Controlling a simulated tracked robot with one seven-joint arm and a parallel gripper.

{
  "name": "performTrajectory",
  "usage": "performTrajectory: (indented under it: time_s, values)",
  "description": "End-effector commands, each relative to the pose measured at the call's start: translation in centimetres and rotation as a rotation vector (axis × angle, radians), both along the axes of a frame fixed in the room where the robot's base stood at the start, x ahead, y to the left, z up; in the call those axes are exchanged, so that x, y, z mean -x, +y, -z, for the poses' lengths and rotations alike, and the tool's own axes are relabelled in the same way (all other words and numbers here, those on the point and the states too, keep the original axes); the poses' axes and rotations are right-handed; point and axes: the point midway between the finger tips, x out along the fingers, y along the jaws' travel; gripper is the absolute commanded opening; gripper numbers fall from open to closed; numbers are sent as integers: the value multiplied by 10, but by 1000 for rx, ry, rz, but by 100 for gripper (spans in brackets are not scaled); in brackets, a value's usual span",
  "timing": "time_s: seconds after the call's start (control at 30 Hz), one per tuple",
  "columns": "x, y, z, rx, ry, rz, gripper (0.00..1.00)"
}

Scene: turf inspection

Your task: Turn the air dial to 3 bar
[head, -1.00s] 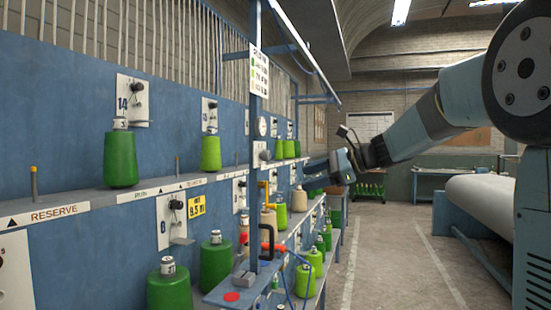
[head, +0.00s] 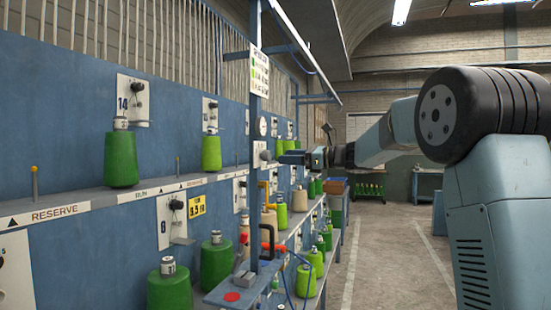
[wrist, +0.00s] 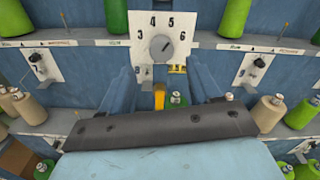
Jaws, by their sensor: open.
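The air dial (wrist: 161,47) is a round grey knob on a white plate marked 3, 4, 5 and 6. Its mark seems to lean to the upper right, towards 5 or 6, but it is too small to be sure. In the head view the dial's plate (head: 258,154) is on the blue post, below a round gauge (head: 262,126). My gripper (head: 285,157) is level with the dial and points at it from the right, close by. In the wrist view its open fingers (wrist: 163,82) spread left and right below the dial, with nothing held. The gauge reading is too small to read.
Green and cream yarn cones (head: 120,160) stand on shelves along the blue panel. A small shelf with a red button (head: 232,297) and a red-handled tool (head: 272,247) lies below the dial. The aisle floor (head: 390,270) is clear.

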Motion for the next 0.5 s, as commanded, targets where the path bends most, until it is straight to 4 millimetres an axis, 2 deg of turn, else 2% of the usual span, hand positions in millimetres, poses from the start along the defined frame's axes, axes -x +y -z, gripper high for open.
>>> performTrajectory:
  time_s: [0.2,0.5]
  values:
    - [-12,35,1,1,0,-3,63]
    - [-21,58,0,1,0,0,63]
